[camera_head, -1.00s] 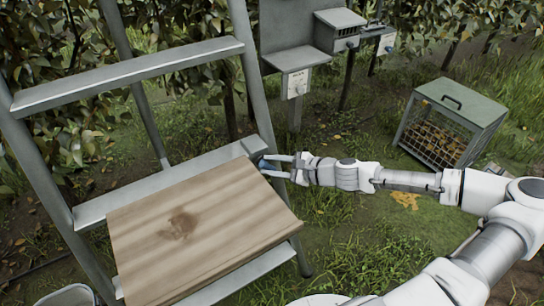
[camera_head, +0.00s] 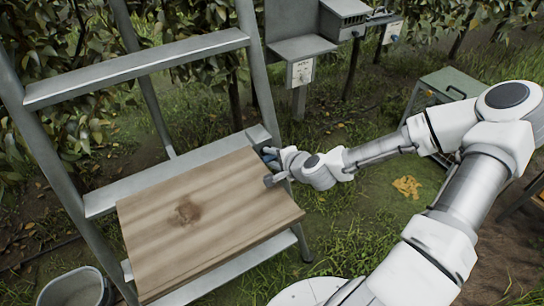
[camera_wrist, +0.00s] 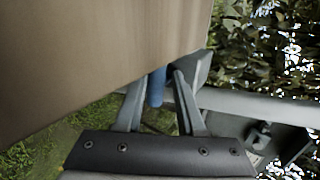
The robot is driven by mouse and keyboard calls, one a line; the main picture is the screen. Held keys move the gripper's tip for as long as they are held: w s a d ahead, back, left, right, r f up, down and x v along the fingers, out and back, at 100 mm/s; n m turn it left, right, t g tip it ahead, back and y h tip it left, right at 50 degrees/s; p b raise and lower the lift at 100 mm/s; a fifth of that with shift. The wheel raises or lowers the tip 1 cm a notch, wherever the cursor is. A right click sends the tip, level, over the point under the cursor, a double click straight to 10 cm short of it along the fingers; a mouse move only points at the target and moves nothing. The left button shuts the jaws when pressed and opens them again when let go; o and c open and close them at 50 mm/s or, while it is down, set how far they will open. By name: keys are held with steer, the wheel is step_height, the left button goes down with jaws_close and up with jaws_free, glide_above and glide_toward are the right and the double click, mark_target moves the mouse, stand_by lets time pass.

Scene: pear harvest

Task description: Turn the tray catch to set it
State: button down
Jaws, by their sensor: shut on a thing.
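The wooden tray (camera_head: 205,225) rests on the ladder's step, with a dark stain on its top. The blue tray catch (camera_head: 268,155) is at the tray's right far corner, beside the ladder rail. My gripper (camera_head: 268,168) is at that corner, shut on the catch. In the wrist view the blue catch (camera_wrist: 157,88) stands between the two fingers of my gripper (camera_wrist: 160,100), and the tray's edge (camera_wrist: 110,60) fills the upper left. The catch's base and pivot are hidden, so I cannot tell its exact angle.
The grey metal ladder (camera_head: 140,68) frames the tray. A bucket (camera_head: 75,290) stands at the lower left. Grey boxes on posts (camera_head: 302,48) stand behind. A green-topped crate (camera_head: 450,85) is partly behind my arm. Grass lies open between.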

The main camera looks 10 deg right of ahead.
steer(key=shift+n+h, duration=0.3)
stand_by(0.4)
steer(key=c, duration=0.8)
jaws_free()
steer(key=shift+a, duration=0.1)
steer(key=p+v, duration=1.7)
steer(key=p, duration=0.3)
steer(key=shift+s, duration=0.2)
